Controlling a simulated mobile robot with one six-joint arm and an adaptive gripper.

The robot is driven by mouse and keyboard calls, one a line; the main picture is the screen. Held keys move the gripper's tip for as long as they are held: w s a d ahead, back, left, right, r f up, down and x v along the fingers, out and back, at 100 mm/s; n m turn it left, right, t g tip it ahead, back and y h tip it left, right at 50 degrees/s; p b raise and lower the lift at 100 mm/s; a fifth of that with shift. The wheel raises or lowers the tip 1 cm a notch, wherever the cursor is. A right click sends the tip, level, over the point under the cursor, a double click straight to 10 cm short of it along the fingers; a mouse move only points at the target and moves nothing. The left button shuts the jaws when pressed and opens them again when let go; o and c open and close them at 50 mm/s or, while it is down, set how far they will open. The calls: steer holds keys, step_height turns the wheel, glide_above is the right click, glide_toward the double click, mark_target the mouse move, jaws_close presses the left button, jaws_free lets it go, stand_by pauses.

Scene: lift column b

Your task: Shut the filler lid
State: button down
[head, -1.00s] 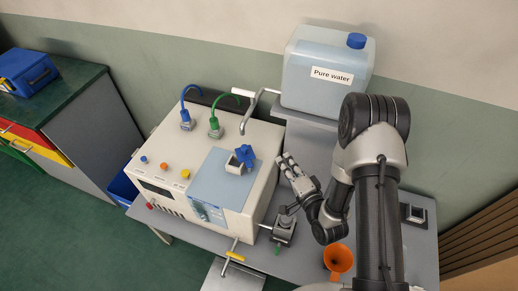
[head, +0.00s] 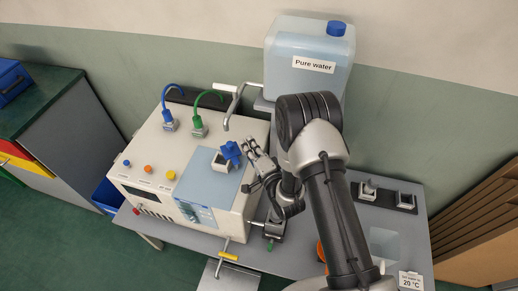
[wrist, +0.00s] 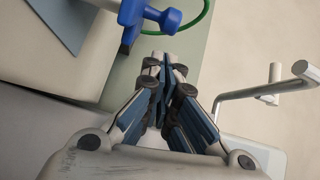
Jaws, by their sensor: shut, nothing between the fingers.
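The filler lid (head: 231,151) is blue and stands raised beside a square pale filler opening (head: 221,163) on the light blue panel of the cream machine (head: 150,180). In the wrist view the blue lid (wrist: 150,14) shows at the top, cut off by the frame edge. My gripper (head: 250,146) is shut and empty, just to the right of the lid in the head view. In the wrist view my gripper (wrist: 163,62) points towards the lid, with a small gap between them. Whether it touches the lid is not clear from the head view.
A bent metal spout (head: 233,108) rises behind the lid and shows right of my fingers in the wrist view (wrist: 255,94). Blue (head: 170,122) and green (head: 199,127) hoses plug into the machine's back left. A water canister (head: 308,75) stands behind.

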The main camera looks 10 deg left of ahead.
mark_target(231, 143)
steer(key=shift+s+a+f, duration=0.1)
steer(key=shift+s+a, duration=0.15)
steer(key=shift+a, duration=0.35)
steer(key=shift+w+a+n+g+y+b, duration=0.2)
steer(key=shift+n+g+y+b, duration=0.2)
steer(key=shift+n+g+y, duration=0.2)
steer(key=shift+w+a+n+g+y+b, duration=0.1)
steer(key=shift+a+n+g+y+b, duration=0.05)
steer(key=shift+n+g+y+b, duration=0.35)
steer(key=shift+w+a+n+g+y+b, duration=0.15)
steer(key=shift+n+g+y+b, duration=0.1)
steer(key=shift+n+g+y, duration=0.25)
steer(key=shift+a+n+g+y+b, duration=0.2)
steer(key=shift+n+g+y, duration=0.2)
steer(key=shift+g+y, duration=0.15)
steer(key=n+g+y, duration=0.1)
steer(key=g, duration=0.1)
steer(key=a+n+g+y+b, duration=0.1)
steer(key=n+g, duration=0.1)
steer(key=shift+a+g, duration=0.15)
steer(key=shift+g, duration=0.2)
steer(key=shift+a+n, duration=0.3)
steer(key=shift+a, duration=0.3)
steer(key=shift+s+a, duration=0.1)
steer(key=shift+s, duration=0.1)
stand_by(0.4)
